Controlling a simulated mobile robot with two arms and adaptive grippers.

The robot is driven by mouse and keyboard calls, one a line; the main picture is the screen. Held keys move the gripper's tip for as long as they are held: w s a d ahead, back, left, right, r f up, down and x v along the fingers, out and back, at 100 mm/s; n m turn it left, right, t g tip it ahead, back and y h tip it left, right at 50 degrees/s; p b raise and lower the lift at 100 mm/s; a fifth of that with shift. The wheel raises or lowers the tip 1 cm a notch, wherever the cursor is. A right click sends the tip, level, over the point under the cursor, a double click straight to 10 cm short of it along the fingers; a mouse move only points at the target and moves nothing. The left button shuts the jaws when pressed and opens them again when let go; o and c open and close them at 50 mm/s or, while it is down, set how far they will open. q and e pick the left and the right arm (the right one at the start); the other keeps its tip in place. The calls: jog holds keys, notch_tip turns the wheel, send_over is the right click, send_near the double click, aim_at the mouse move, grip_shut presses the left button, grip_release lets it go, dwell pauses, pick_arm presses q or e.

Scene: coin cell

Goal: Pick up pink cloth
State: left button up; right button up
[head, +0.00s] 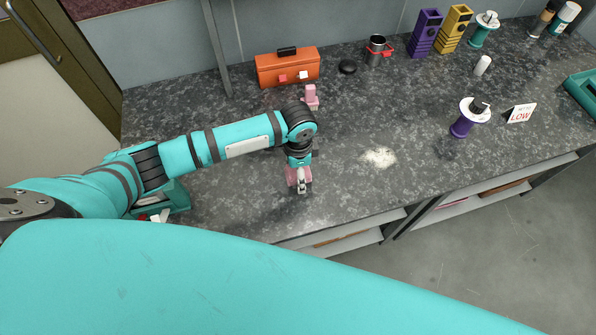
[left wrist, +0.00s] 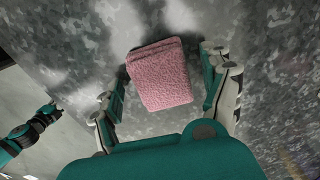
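The pink cloth (left wrist: 160,75) lies folded into a small square on the dark speckled counter. In the left wrist view it sits between the two spread fingers of my left gripper (left wrist: 165,92), with a gap visible on either side. In the head view my left gripper (head: 300,186) points down over the counter near its front edge. It hides most of the cloth there, and only a bit of pink (head: 291,175) shows beside it. The left gripper is open. My right gripper does not show in the head view.
An orange box (head: 287,69) and a small pink object (head: 311,97) stand behind my left arm. White powder (head: 379,157) lies to the right. A purple spool (head: 463,124) and a "LOW" sign (head: 521,113) stand further right. A teal device (head: 172,199) sits under my arm.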

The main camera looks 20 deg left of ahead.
pick_arm(q)
jog(key=c, duration=0.9)
jog(key=shift+r, duration=0.1)
jog(key=shift+r, duration=0.65)
jog(key=shift+s+d+r+b, duration=0.1)
jog(key=shift+d+r+b, duration=0.15)
jog(key=shift+r, duration=0.25)
jog(key=shift+s+d+r+b, duration=0.15)
jog(key=shift+r+b, duration=0.15)
jog(key=shift+r, duration=0.2)
jog(key=s+d+b, duration=0.1)
jog(key=s+d, duration=0.1)
jog(key=d, duration=0.2)
jog(key=s+d+r, duration=0.1)
jog(key=s+d, duration=0.1)
jog(key=d, duration=0.3)
jog(key=s+d+b, duration=0.1)
jog(key=s+d, duration=0.1)
jog(key=d, duration=0.2)
jog(key=shift+s+d+r+b, duration=0.25)
jog(key=shift+d+b, duration=0.05)
jog(key=shift+b, duration=0.05)
